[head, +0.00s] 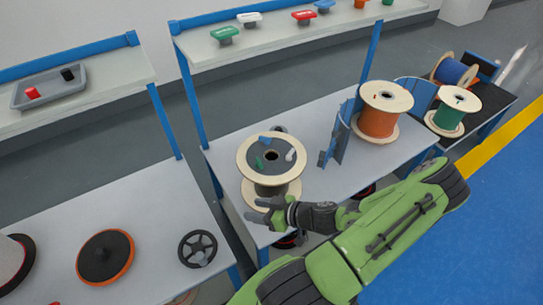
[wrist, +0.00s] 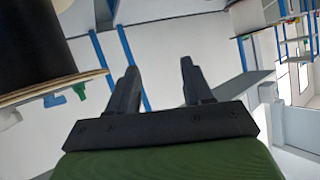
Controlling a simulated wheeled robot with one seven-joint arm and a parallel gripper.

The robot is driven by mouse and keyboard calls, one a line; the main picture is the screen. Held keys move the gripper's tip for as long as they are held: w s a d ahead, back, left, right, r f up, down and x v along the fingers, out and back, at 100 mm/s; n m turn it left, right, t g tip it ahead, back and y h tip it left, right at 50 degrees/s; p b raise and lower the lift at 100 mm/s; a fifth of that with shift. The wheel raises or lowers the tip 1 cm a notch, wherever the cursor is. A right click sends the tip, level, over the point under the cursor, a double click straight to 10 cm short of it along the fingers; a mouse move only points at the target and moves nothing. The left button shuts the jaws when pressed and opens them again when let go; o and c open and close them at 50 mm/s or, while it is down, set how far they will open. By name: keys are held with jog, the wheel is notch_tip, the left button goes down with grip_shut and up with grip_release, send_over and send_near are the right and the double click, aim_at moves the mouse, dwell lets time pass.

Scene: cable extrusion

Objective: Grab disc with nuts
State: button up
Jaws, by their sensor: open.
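A wooden-flanged spool (head: 244,171) with a dark core stands on the middle table. Small blue (head: 265,140), green (head: 260,163) and white (head: 290,155) pieces lie on its top around a dark centre hole. I cannot tell if any are nuts. A black spoked wheel (head: 184,251) with a small grey piece at its lower edge lies on the left table.
A blue bracket (head: 338,140) stands right of the spool. Orange (head: 378,121) and green (head: 447,117) spools stand farther right. A shelf (head: 330,24) with coloured pieces and blue posts rises behind. A grey tray (head: 50,88) sits on the left shelf.

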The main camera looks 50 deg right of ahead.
jog(key=s+d+r+m+t+h, duration=0.25)
jog(key=d+m+h, duration=0.25)
jog(key=d+h, duration=0.4)
jog(key=b, duration=0.8)
send_near(258, 160)
jog(key=shift+w+d+f+t, duration=0.2)
jog(key=shift+w+d+f, duration=0.05)
jog(key=shift+w+f, duration=0.3)
jog(key=shift+w+d+f+t, duration=0.15)
jog(key=shift+w+d+f, duration=0.1)
jog(key=shift+w+f, duration=0.25)
jog(key=shift+w+d+f+b, duration=0.15)
jog(key=shift+w+f+b, duration=0.25)
jog(key=shift+b, duration=0.8)
jog(key=shift+w+d+b, duration=0.15)
jog(key=shift+w+b, duration=0.2)
jog(key=shift+b, duration=0.7)
jog(key=shift+w+d+r+b, duration=0.1)
jog(key=shift+w+r+b, duration=0.25)
jog(key=shift+b, duration=0.05)
jog(key=p+x, duration=0.1)
jog(key=x, duration=0.4)
jog(key=shift+w, duration=0.15)
grip_shut()
